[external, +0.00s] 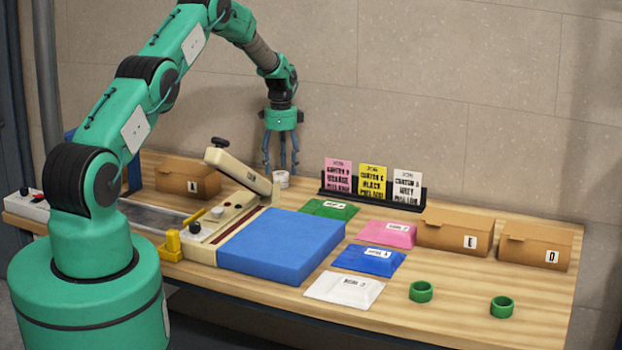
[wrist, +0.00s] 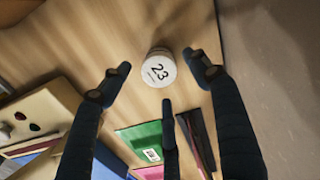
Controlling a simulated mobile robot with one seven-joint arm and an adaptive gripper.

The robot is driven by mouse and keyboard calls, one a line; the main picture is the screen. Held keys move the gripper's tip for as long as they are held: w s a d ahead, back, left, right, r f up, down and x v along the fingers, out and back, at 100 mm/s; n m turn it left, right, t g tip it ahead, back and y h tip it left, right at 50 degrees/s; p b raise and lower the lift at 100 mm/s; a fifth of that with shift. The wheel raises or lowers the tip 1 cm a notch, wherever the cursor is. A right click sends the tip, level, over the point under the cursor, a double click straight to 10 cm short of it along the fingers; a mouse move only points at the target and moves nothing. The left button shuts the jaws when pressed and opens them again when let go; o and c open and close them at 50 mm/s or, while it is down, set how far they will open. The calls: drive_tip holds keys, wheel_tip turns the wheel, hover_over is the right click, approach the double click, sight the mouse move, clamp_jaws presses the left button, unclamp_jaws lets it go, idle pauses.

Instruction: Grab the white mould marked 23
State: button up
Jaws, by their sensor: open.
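The white mould marked 23 (wrist: 159,68) is a small round piece standing on the wooden table, its number facing up. In the external view it is the small white cup shape (external: 281,179) behind the press. My gripper (external: 281,165) points down over it, with dark blue fingers. In the wrist view my gripper (wrist: 160,90) has its fingers spread around the mould, with visible gaps between the fingertips and its sides. I cannot tell exactly how high the fingertips are above the table.
The cream press (external: 235,205) with a raised lever and blue pad (external: 282,243) stands at front left of the mould. A black card holder (external: 372,199) is to the right. The green packet (external: 328,209) lies nearby. Box A (external: 187,178) is at left.

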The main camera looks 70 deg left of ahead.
sight(281, 173)
drive_tip(key=shift+s+f, duration=0.1)
drive_tip(key=shift+f, duration=2.15)
drive_tip(key=shift+c, duration=0.2)
drive_tip(key=c, duration=1.4)
drive_tip(key=shift+r, duration=0.1)
drive_tip(key=shift+r, duration=4.95)
